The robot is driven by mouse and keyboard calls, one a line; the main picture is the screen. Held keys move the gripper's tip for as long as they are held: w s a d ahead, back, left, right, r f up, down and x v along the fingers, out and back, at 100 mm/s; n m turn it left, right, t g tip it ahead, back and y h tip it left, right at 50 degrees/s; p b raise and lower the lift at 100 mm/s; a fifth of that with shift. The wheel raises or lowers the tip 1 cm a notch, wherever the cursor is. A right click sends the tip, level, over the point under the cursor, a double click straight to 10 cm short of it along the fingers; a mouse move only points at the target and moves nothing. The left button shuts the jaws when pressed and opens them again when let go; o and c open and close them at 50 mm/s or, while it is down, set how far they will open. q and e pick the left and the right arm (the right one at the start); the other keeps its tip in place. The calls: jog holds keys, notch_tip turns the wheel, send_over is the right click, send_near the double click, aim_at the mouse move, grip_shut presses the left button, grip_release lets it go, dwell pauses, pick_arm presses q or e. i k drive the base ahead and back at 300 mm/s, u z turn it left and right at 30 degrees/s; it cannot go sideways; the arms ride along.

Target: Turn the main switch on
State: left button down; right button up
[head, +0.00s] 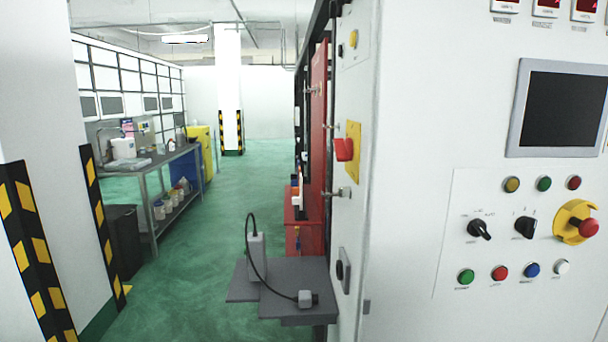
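A red rotary handle (344,149) sits on a yellow plate (353,152) on the narrow left side face of the white cabinet (405,190), in the head view. It looks like the main switch. I see it at a steep angle, so I cannot tell its on or off position. Neither of my grippers shows in the head view, and nothing touches the handle.
A grey shelf (285,275) with a corded grey device (256,255) juts out below the switch. The front panel has a screen (562,110), knobs and a red emergency button (588,227). A striped pillar (35,250) stands left; green floor (215,220) between is clear.

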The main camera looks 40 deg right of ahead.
aim_at(343, 148)
jog(key=z, duration=1)
jog(key=i, duration=0.9)
jog(key=u, duration=0.15)
jog(key=k, duration=1.05)
jog(key=z, duration=0.7)
